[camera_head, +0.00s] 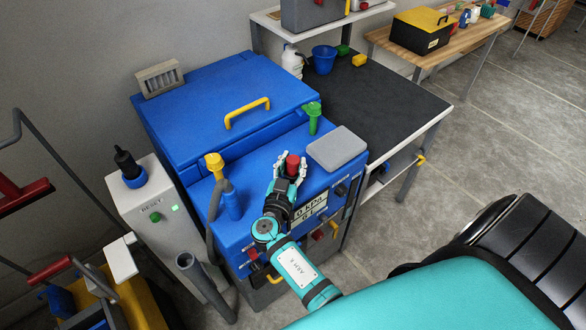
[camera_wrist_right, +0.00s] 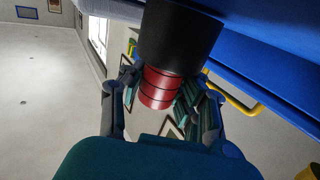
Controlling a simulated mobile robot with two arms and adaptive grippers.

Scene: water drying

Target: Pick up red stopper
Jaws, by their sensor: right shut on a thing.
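The red stopper (camera_head: 292,162) is at the front of the blue machine's top in the head view. My right gripper (camera_head: 289,176) is shut on it, with fingers on both sides. In the right wrist view, the ribbed red stopper (camera_wrist_right: 158,88) sits between the fingers of my right gripper (camera_wrist_right: 160,98). A wide black cylinder (camera_wrist_right: 182,35) adjoins the red part there; I cannot tell whether it belongs to the stopper. Whether the stopper touches the machine is hard to tell. My left gripper is not in view.
The blue machine (camera_head: 215,95) has a yellow handle (camera_head: 247,113). A grey pad (camera_head: 337,148), a green piece (camera_head: 312,116) and a yellow-capped piece (camera_head: 214,164) are near the gripper. A black-topped table (camera_head: 385,100) stands behind to the right.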

